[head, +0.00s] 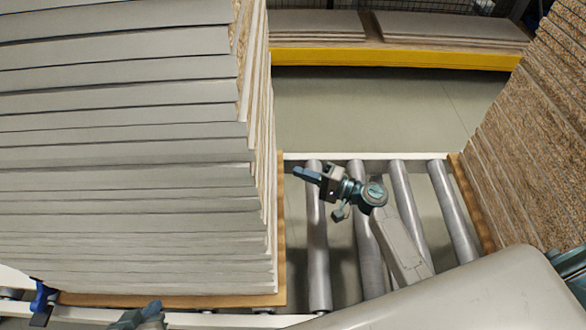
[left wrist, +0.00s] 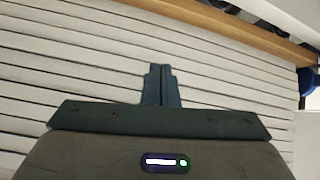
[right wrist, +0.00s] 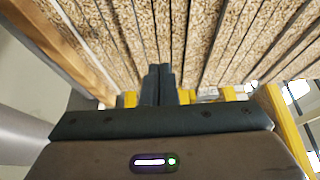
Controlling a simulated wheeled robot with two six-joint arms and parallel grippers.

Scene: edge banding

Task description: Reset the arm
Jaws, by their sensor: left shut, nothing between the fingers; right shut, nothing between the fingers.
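My left gripper (left wrist: 161,85) is shut and empty. In the left wrist view its fingers point at the grey faces of a tall stack of boards (left wrist: 60,60), apparently without holding any. In the head view only a small teal part of my left arm shows at the bottom edge. My right gripper (head: 307,175) is shut and empty over the grey rollers, just right of that stack (head: 120,150). Its shut fingers also show in the right wrist view (right wrist: 157,85), in front of the raw chipboard edges (right wrist: 215,35). I cannot tell whether either gripper touches the boards.
The left stack rests on a brown base board (head: 170,299). A second chipboard stack (head: 540,140) stands at the right. Bare rollers (head: 450,210) lie between them. Behind is open floor (head: 370,110) and a yellow-edged rack (head: 400,57) with flat boards. A blue bracket (head: 41,298) is at lower left.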

